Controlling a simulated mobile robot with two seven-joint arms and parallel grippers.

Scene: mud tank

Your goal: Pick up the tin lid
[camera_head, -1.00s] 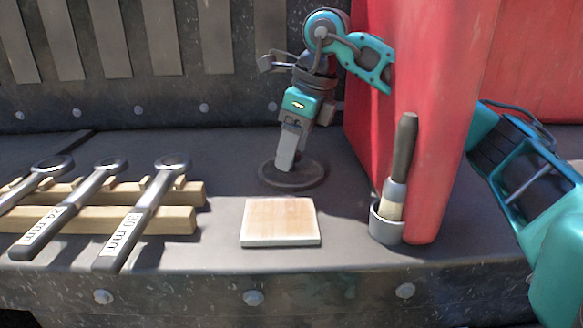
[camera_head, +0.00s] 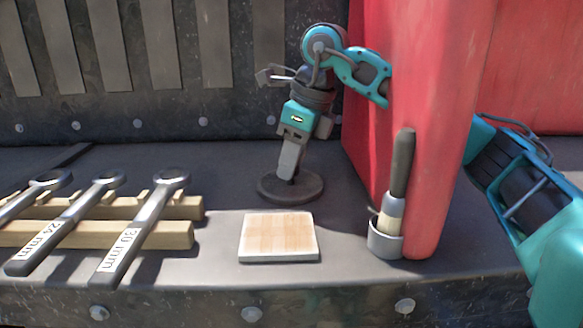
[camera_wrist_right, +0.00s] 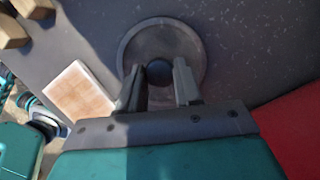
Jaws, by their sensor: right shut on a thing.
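The tin lid (camera_head: 312,187) is a dark, round, flat disc near the back of the grey ledge, left of the red block. My right gripper (camera_head: 288,172) reaches down to its middle from above, slightly tilted. In the right wrist view the lid (camera_wrist_right: 190,42) lies beyond the fingers, with a dark round knob between them. My right gripper (camera_wrist_right: 158,76) is shut on that knob. The lid seems to rest on the ledge; I cannot tell whether there is a small gap under it. My left gripper is not in view.
A pale square tile (camera_head: 278,237) lies in front of the lid. A brush (camera_head: 402,165) stands in a grey cup (camera_head: 385,243) against the red block (camera_head: 430,100). Several wrenches (camera_head: 145,225) rest on wooden bars (camera_head: 180,236) at left. The ledge between bars and lid is clear.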

